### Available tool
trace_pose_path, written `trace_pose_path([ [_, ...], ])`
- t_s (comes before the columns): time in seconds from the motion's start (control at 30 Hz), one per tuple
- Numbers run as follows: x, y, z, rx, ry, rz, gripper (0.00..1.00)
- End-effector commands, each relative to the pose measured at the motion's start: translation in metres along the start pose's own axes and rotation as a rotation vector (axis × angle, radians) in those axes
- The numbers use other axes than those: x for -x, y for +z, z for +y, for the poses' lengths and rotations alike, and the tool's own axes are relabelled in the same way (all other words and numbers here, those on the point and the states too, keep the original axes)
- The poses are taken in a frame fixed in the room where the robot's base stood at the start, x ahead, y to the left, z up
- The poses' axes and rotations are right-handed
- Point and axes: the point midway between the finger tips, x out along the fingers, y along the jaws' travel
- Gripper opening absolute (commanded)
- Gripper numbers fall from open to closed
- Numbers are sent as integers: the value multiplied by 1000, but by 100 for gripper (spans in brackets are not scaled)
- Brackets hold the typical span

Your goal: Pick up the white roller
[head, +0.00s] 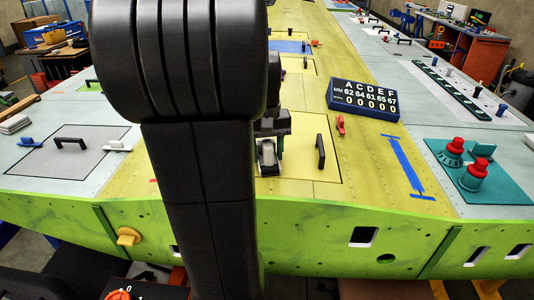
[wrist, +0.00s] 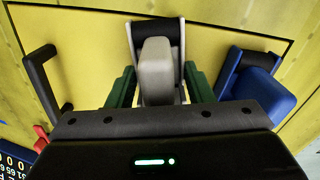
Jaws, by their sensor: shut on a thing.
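The white roller (wrist: 155,68) has a pale handle, a white bracket and a dark cylinder. It is in the middle of the wrist view, between the two green fingers of my gripper (wrist: 157,88). My gripper is shut on it. In the head view the roller (head: 267,154) shows just right of my dark arm, over the yellow panel (head: 300,178); the arm hides much of the area around it. I cannot tell whether the roller touches the panel.
A blue roller (wrist: 262,88) lies close on the right in the wrist view. A black handle (head: 320,151) stands on the panel. A red clip (head: 340,125) and a dark blue number board (head: 362,100) are beyond it. Red-topped fixtures (head: 473,176) stand at the right.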

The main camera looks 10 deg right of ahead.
Motion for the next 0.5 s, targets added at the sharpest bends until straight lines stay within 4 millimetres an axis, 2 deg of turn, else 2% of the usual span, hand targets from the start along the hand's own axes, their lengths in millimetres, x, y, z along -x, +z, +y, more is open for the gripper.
trace_pose_path([
  [0.17,8,-1,0,0,1,4,19],
  [0.5,72,-1,3,0,1,5,19],
])
